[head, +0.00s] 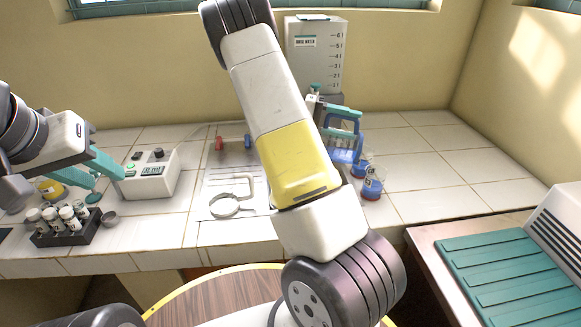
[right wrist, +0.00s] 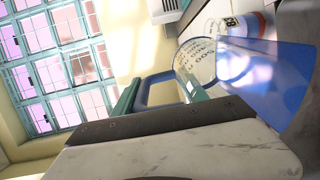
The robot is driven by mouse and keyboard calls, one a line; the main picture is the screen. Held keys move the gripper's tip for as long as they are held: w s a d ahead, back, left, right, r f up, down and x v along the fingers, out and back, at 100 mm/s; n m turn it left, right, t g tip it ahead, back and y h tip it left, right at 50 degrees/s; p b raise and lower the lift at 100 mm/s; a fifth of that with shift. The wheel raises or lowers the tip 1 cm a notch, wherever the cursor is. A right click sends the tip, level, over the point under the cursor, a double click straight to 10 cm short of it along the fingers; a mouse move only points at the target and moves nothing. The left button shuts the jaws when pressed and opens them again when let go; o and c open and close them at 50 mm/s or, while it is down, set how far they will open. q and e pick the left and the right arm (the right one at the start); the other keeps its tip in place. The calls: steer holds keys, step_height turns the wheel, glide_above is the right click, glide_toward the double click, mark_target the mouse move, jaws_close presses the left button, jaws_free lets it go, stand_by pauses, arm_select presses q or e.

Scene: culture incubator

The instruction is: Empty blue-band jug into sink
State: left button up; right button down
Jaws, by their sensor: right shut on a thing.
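The blue-band jug (head: 346,155) is behind my right forearm in the head view, partly hidden, with a blue handle frame and blue at its lower part. The right wrist view shows its clear marked wall (right wrist: 197,62), blue handle (right wrist: 153,92) and blue contents or band. My right gripper (head: 338,110) is shut on the jug's handle. My left gripper (head: 108,178) is open and empty over the left counter.
Red (head: 219,143) and blue (head: 247,141) knobs stand behind the sink. A tube rack (head: 66,236) and a device with a display (head: 152,177) are at left. A large graduated tank (head: 315,60) stands behind.

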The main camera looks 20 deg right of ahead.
mark_target(360, 134)
steer(key=shift+w+a+f, duration=0.2)
steer(key=shift+a+f, duration=0.05)
steer(key=shift+f, duration=0.35)
steer(key=shift+s+d+r+y, duration=0.15)
steer(key=shift+s+d+r, duration=0.1)
steer(key=shift+r, duration=0.35)
steer(key=shift+s+d+r+y, duration=0.1)
steer(key=shift+d+r+y, duration=0.1)
steer(key=shift+r, duration=0.35)
steer(key=s+d+y, duration=0.1)
steer(key=d+f+t, duration=0.1)
steer(key=d, duration=0.1)
steer(key=shift+s+f+y, duration=0.2)
steer(key=shift+s+y, duration=0.15)
steer(key=shift+s, duration=0.05)
steer(key=shift+w+a+r, duration=0.1)
steer(key=shift+a, duration=0.05)
steer(key=shift+s+d+r+t+y, duration=0.25)
steer(key=shift+d+r+t+y, duration=0.15)
steer(key=shift+d+r+y, duration=0.15)
steer(key=s+d+f+t+y, duration=0.3)
steer(key=d+f+t+y, duration=0.2)
steer(key=y, duration=0.5)
steer(key=shift+s+d+f+t+y, duration=0.25)
steer(key=shift+d+f+t+y, duration=0.15)
steer(key=shift+t, duration=0.3)
